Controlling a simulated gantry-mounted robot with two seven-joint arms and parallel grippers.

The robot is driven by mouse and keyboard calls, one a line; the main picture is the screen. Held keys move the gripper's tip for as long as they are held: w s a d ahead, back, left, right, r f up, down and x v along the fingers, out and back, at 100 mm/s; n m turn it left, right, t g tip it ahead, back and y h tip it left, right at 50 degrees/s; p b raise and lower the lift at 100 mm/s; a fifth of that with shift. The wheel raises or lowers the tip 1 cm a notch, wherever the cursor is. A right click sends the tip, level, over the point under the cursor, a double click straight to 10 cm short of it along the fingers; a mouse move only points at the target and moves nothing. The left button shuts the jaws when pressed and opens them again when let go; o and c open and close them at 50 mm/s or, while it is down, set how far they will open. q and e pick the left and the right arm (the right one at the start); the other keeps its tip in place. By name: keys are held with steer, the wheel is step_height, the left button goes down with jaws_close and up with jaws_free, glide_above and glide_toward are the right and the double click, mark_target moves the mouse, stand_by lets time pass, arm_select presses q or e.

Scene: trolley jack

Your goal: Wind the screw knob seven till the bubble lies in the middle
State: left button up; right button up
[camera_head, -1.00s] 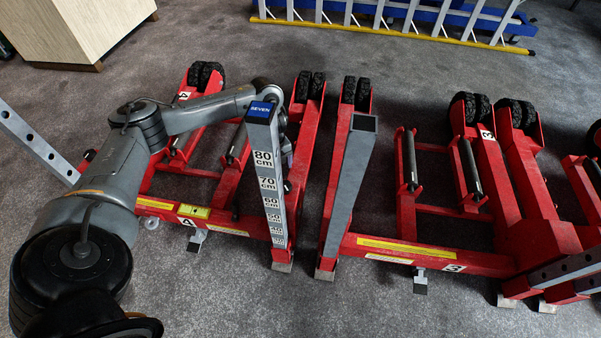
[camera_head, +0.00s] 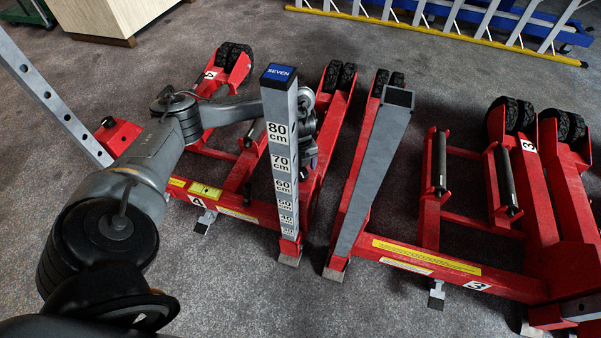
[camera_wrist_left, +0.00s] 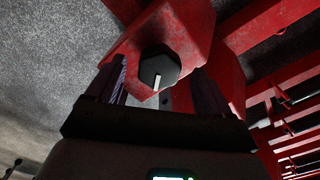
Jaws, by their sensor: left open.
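The post labelled SEVEN (camera_head: 281,150) stands upright on a red jack frame, with a height scale in cm on its face. My left gripper (camera_wrist_left: 162,74) is open, with one finger on each side of the black screw knob (camera_wrist_left: 158,66), which bears a white mark. I cannot tell whether the fingers touch the knob. In the head view the gripper is largely hidden behind the post, and the knob is not visible there. A yellow-green level vial (camera_head: 203,191) sits on the red frame's lower beam; its bubble is too small to read. My right gripper is not in view.
Another red jack (camera_head: 455,260) with a grey post and a number 3 stands close on the right. A blue rack with a ladder (camera_head: 440,22) lies at the back, and a wooden cabinet (camera_head: 105,15) stands back left. Grey carpet is clear in front.

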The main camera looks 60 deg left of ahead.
arm_select(q)
steer(key=shift+s+f, duration=0.15)
steer(key=shift+f, duration=0.35)
steer(key=shift+c, duration=0.5)
steer(key=c, duration=0.9)
steer(key=shift+r, duration=0.2)
steer(key=shift+c, duration=0.2)
steer(key=n+p, duration=0.3)
steer(key=p, duration=0.5)
steer(key=shift+r, duration=0.15)
steer(key=shift+f+n+p, duration=0.25)
steer(key=shift+n+p, duration=0.25)
steer(key=shift+p, duration=0.1)
